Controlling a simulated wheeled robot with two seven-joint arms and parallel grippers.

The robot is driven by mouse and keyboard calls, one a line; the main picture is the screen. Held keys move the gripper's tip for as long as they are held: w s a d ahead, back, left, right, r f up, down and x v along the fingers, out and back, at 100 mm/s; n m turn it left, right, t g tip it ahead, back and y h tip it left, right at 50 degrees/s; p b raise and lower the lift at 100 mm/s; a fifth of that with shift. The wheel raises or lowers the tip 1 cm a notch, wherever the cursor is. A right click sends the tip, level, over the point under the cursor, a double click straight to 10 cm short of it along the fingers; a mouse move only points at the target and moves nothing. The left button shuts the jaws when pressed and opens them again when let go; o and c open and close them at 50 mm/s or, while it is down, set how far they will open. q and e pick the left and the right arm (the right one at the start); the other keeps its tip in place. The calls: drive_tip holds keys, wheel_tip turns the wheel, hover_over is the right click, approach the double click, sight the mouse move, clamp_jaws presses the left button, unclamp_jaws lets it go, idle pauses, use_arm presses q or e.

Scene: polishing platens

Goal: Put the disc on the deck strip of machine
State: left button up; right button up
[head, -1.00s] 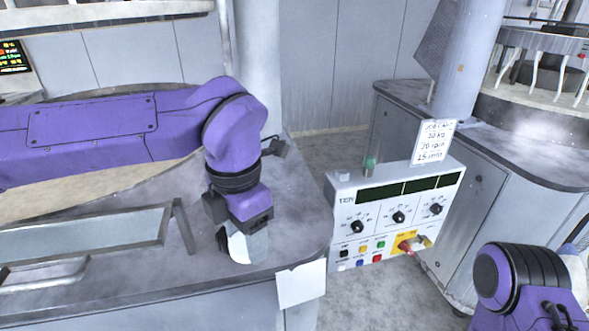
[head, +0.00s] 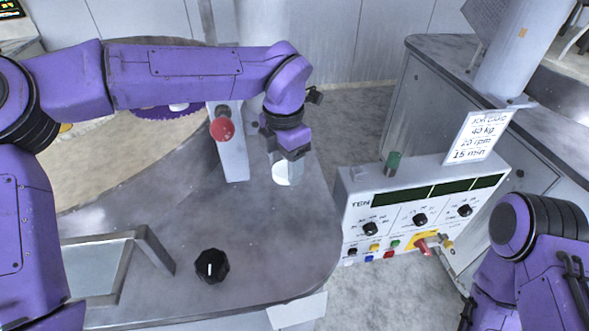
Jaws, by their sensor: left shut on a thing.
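My left gripper (head: 287,156) points down above the grey deck (head: 265,235) of the near machine, in the middle of the view. It is shut on the disc (head: 284,175), a pale, shiny round piece seen nearly edge-on under the fingers. The gripper hides its upper part. The disc is over the deck near its right edge; I cannot tell whether it touches the surface. My right arm is at the lower right, with its gripper out of the frame.
A red button (head: 222,129) on a grey post and a black knob (head: 211,266) stand on the deck. A metal-framed panel (head: 100,265) is at the lower left. A control box (head: 410,220) with knobs stands to the right. Deck between knob and disc is clear.

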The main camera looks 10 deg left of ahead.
use_arm(q)
drive_tip(key=p, duration=0.1)
hover_over(294, 188)
drive_tip(key=f, duration=0.4)
drive_tip(key=shift+s+a+f, duration=0.15)
drive_tip(key=shift+s+f, duration=0.1)
drive_tip(key=shift+f, duration=0.45)
drive_tip(key=f, duration=0.2)
drive_tip(key=f+p, duration=0.1)
drive_tip(key=shift+w+f, duration=0.25)
drive_tip(key=shift+f, duration=0.05)
drive_tip(key=shift+w+f, duration=0.1)
drive_tip(key=shift+w, duration=0.05)
drive_tip(key=shift+s, duration=0.2)
drive_tip(key=o, duration=0.9)
drive_tip(key=shift+f, duration=0.1)
drive_tip(key=shift+c, duration=0.2)
drive_tip(key=shift+o, duration=1.2)
drive_tip(key=shift+w, duration=0.1)
